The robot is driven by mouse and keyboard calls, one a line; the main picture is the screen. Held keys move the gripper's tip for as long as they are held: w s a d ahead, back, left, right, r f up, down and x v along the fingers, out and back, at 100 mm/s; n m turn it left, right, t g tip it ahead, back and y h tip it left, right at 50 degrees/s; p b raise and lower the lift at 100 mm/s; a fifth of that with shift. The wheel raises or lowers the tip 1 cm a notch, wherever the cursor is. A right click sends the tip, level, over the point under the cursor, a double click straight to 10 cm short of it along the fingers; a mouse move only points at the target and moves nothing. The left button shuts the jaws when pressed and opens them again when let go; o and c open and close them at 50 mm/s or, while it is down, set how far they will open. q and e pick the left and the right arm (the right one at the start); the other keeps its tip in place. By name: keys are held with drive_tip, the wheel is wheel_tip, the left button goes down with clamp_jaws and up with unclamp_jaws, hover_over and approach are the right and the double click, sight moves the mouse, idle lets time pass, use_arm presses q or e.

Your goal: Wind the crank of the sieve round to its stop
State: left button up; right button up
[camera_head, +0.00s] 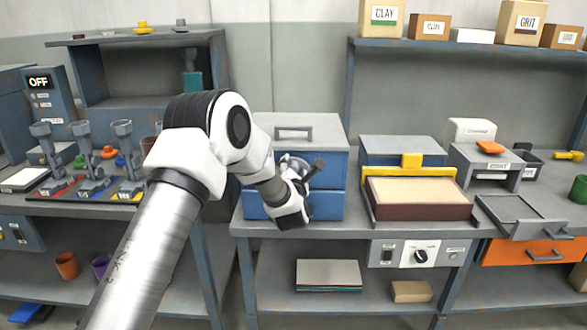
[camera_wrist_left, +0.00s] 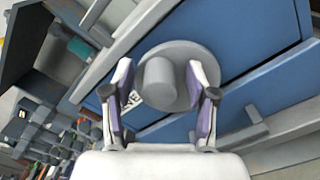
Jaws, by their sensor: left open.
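The blue sieve box (camera_head: 328,163) stands on the bench at the middle of the head view, with a grey lid and handle on top. In the left wrist view its blue front (camera_wrist_left: 250,50) carries a round grey crank disc with a stubby knob (camera_wrist_left: 158,82). My left gripper (camera_head: 303,166) is in front of the box. In the left wrist view its open fingers (camera_wrist_left: 162,85) lie either side of the knob, with a gap visible on each side. In the head view my arm and gripper hide most of the crank. My right gripper is out of view.
Right of the box is a brown-sided tray with a yellow bar (camera_head: 416,197). Below it is a panel with a black dial (camera_head: 421,256). A grey tray (camera_head: 518,211) sits further right. Funnels on stands (camera_head: 82,142) fill the left bench.

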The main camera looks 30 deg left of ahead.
use_arm(q)
clamp_jaws()
